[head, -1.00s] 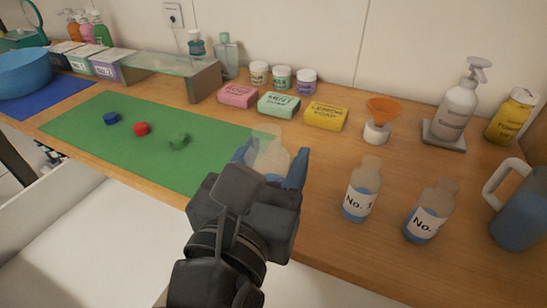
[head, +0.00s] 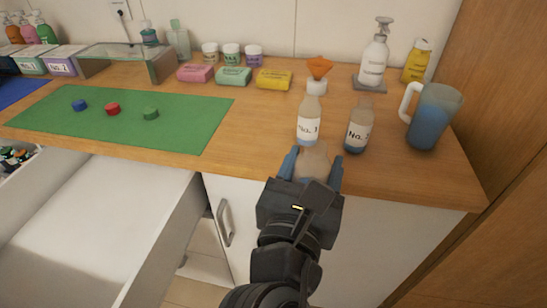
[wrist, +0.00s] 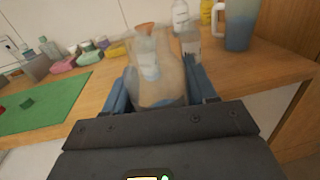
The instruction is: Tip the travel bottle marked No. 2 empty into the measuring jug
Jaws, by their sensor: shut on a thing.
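My gripper (head: 313,165) is shut on a translucent brownish bottle (head: 313,158) in front of the counter's front edge. The wrist view also shows this held bottle (wrist: 160,88) between the blue fingers; its number cannot be read. A bottle marked No. 1 (head: 309,122) stands upright just beyond it. Another labelled bottle (head: 358,125) stands to the right; its number is not clear. The measuring jug (head: 432,118), with a white handle and blue contents, stands upright at the right, apart from my gripper. The jug shows at the wrist view's upper right (wrist: 240,25).
Blue, red and green caps (head: 112,109) lie on the green mat (head: 195,132). An orange funnel (head: 320,67) sits on a white jar behind the bottles. A pump bottle (head: 375,55) and a yellow bottle (head: 416,62) stand behind. An open drawer (head: 100,225) is at lower left.

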